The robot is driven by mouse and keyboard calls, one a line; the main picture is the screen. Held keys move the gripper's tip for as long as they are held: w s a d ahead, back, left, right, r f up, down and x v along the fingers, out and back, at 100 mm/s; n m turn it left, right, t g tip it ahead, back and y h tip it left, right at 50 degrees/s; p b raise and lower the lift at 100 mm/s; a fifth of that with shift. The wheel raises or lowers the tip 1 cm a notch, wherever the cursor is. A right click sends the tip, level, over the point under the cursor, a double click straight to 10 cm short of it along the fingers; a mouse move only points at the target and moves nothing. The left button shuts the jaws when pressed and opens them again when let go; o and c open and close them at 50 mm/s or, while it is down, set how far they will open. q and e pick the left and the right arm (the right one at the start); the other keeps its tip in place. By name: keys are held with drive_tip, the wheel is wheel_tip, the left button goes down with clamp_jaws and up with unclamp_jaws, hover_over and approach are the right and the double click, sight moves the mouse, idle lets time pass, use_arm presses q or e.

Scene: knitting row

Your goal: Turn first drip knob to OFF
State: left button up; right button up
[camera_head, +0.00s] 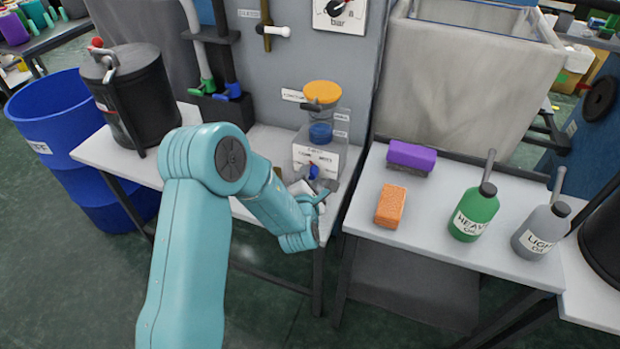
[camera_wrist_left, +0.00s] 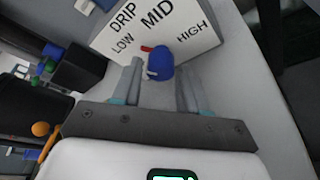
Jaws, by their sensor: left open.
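The drip knob (camera_wrist_left: 162,64) is blue with a red pointer, on a white dial plate (camera_wrist_left: 160,28) marked DRIP, LOW, MID and HIGH. In the left wrist view its red pointer aims up and left, toward the space between LOW and MID. In the head view the knob (camera_head: 314,172) is small, low on the front of the drip unit (camera_head: 320,155). My left gripper (camera_wrist_left: 161,72) is open, its two fingers on either side of the knob; I cannot tell whether they touch it. In the head view the left gripper (camera_head: 308,190) is partly hidden by its arm.
An orange cap (camera_head: 322,93) tops the unit. To the right are a purple block (camera_head: 410,156), an orange sponge (camera_head: 391,206), a green bottle (camera_head: 474,212) and a grey bottle (camera_head: 541,232).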

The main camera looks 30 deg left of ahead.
use_arm(q)
drive_tip(key=shift+w+a+f, duration=0.1)
drive_tip(key=shift+w+a, duration=0.15)
drive_tip(key=shift+w, duration=0.15)
drive_tip(key=c, duration=0.7)
drive_tip(key=shift+c, duration=0.2)
